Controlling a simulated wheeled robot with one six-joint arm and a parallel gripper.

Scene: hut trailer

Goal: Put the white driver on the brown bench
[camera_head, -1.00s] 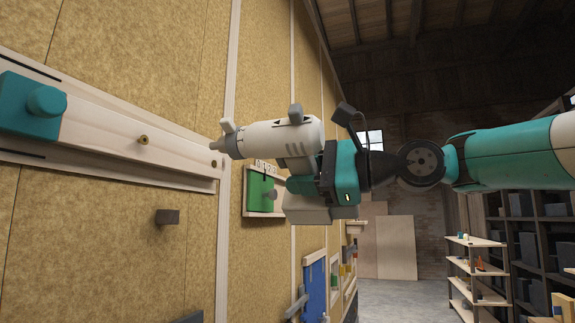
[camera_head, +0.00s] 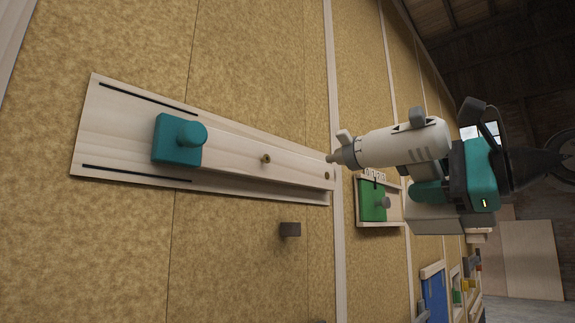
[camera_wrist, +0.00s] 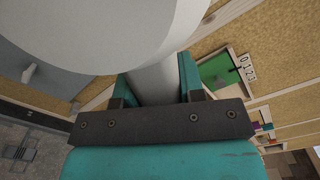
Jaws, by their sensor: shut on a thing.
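The white driver (camera_head: 405,143) is held in the air with its nose pointing left, close to the right end of a wooden rail on the wall in the head view. Its pale body (camera_wrist: 95,30) fills the upper left of the wrist view. My gripper (camera_wrist: 157,88) is shut on the driver's handle, with a teal finger on each side. In the head view my gripper (camera_head: 430,190) is at the right, below the driver's body. The brown bench is in neither view.
The wall at the left carries the wooden rail (camera_head: 110,125) with a teal slider block (camera_head: 177,140). A dark peg (camera_head: 290,230) and a framed green panel (camera_head: 372,202) also stick out from it. A blue panel (camera_head: 435,295) hangs lower right.

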